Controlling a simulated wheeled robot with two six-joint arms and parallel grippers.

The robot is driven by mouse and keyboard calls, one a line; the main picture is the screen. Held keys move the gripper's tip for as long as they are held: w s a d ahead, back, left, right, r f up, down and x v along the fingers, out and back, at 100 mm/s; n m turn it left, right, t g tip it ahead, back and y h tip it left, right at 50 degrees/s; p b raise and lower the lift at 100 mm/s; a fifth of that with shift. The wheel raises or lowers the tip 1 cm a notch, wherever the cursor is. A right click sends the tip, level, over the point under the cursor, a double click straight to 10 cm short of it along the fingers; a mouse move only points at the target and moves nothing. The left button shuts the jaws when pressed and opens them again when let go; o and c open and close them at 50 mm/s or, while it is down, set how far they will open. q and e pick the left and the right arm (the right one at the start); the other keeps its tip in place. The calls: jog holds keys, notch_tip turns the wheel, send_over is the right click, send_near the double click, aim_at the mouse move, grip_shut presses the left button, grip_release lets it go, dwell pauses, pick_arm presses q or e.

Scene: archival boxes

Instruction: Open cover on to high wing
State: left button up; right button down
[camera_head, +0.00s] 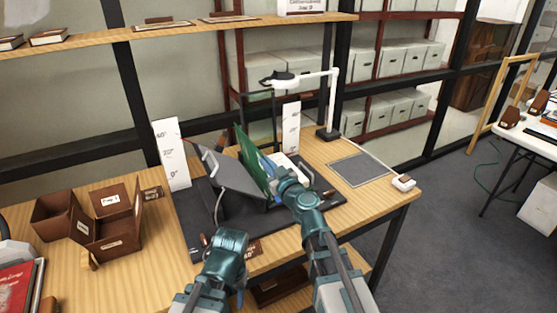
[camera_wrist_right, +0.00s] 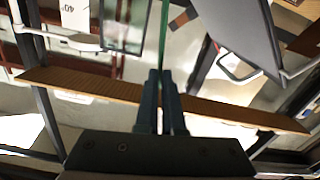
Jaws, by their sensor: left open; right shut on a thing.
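A green book cover (camera_head: 251,160) stands nearly upright above the dark cradle (camera_head: 185,222) on the desk. Its thin green edge also shows in the right wrist view (camera_wrist_right: 164,32), running up from my fingertips. My right gripper (camera_head: 274,177) is shut on the cover, and its fingers (camera_wrist_right: 163,85) are close together in the wrist view. A grey tilted wing (camera_head: 228,173) rises just left of the cover. My left gripper (camera_head: 238,282) is open and empty near the desk's front edge, apart from the cradle.
White angle-marked placards stand behind the cradle at left (camera_head: 171,155) and right (camera_head: 291,128). Brown boxes (camera_head: 110,225) sit at the left. A white lamp arm (camera_head: 332,100) stands at the back right. A grey mat (camera_head: 358,169) lies clear on the right.

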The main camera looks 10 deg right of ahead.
jog(key=shift+s+a+f+n+b, duration=0.15)
jog(key=shift+s+a+f+n, duration=0.1)
jog(key=shift+a+n, duration=0.3)
jog(key=shift+s+a+f+n+b, duration=0.1)
jog(key=shift+s+a+n+b, duration=0.1)
jog(key=shift+a+n, duration=0.4)
jog(key=shift+s+a+f+n+b, duration=0.1)
jog(key=shift+s+a+f+n, duration=0.2)
jog(key=shift+a, duration=0.4)
jog(key=shift+r, duration=0.1)
jog(key=c, duration=1)
grip_release()
jog(key=shift+w, duration=0.1)
